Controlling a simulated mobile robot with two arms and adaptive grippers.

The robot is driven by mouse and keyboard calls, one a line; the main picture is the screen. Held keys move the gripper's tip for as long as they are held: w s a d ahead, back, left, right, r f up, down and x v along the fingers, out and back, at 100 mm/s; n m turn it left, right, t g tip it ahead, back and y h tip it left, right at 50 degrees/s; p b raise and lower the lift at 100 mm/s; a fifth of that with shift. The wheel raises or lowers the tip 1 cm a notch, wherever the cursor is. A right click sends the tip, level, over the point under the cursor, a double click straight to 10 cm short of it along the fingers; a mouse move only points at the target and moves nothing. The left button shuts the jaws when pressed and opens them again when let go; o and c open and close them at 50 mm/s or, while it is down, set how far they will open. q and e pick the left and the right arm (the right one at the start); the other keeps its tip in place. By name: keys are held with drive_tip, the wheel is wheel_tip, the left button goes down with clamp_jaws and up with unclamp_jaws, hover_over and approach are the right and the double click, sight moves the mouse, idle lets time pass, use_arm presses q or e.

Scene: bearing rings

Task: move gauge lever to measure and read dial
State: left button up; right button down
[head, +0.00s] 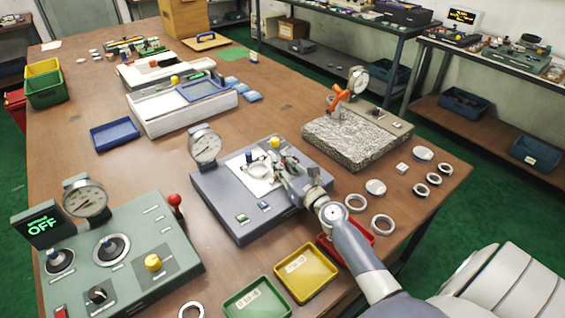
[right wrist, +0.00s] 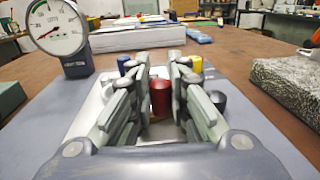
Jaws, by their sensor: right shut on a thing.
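The gauge fixture is a grey-blue plate (head: 230,205) in the middle of the table, with a round white dial (head: 205,146) on its back left corner. In the right wrist view the dial (right wrist: 57,28) shows at upper left; its exact reading is too small to tell. My right gripper (head: 279,168) reaches over the fixture from the right. In the right wrist view its fingers are around a red cylindrical knob (right wrist: 160,97), and it is shut on it. A blue knob (right wrist: 123,65) and a yellow knob (right wrist: 196,64) stand beyond the fingers. My left gripper is not in view.
A green control box (head: 120,250) reading OFF stands at front left. Yellow (head: 306,272) and green (head: 256,301) trays lie in front of the fixture. Loose rings (head: 382,224) lie to the right. A granite block (head: 355,140) with a dial stands behind right.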

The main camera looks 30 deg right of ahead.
drive_tip(key=shift+w+a+r+m+h+p, duration=0.1)
drive_tip(key=shift+w+r+m+h+p, duration=0.1)
drive_tip(key=shift+r+m+h+p, duration=0.25)
drive_tip(key=shift+w+f+m+h+p, duration=0.25)
drive_tip(key=shift+h+p, duration=0.1)
drive_tip(key=shift+h, duration=0.3)
drive_tip(key=shift+w+f+m+g+h+p, duration=0.15)
drive_tip(key=shift+w+m+g+h+p, duration=0.15)
drive_tip(key=shift+m+h, duration=0.5)
drive_tip(key=c, duration=1.5)
unclamp_jaws()
drive_tip(key=shift+s+a+f, duration=0.1)
drive_tip(key=shift+s, duration=0.1)
drive_tip(key=shift+s+a, duration=0.1)
drive_tip(key=shift+s, duration=0.2)
drive_tip(key=v, duration=1.1)
